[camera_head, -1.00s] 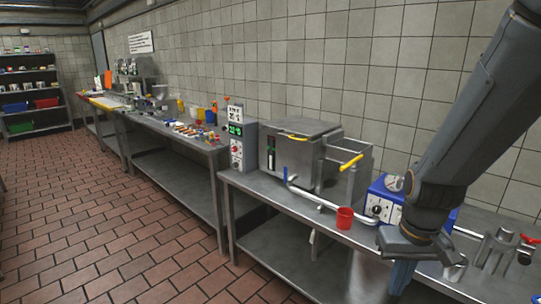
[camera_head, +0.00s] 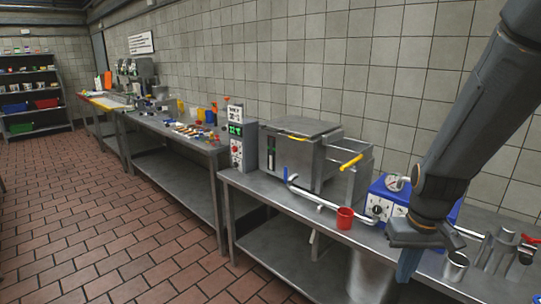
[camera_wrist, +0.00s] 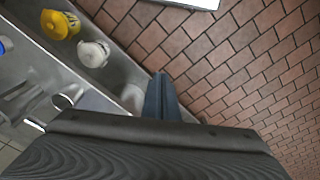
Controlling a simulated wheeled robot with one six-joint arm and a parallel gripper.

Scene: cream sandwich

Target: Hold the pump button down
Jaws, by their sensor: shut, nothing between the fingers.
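The blue box (camera_head: 391,189) with a white front panel stands on the right-hand steel bench, partly hidden by my arm. A round dark knob or button (camera_head: 376,212) shows on its panel; I cannot tell whether it is the pump button. My gripper (camera_head: 405,268) is shut and empty, pointing down at the bench's front edge, to the right of the red cup (camera_head: 345,218). In the wrist view its closed blue fingers (camera_wrist: 162,96) show against the bench edge and floor, apart from any button.
A metal cup (camera_head: 455,266) stands just right of my gripper, with a steel rack (camera_head: 497,251) beyond it. A fryer-like steel box (camera_head: 298,154) with a yellow handle (camera_head: 351,162) stands left. A bent steel pipe (camera_head: 325,201) runs along the bench. The tiled floor (camera_head: 100,220) is clear.

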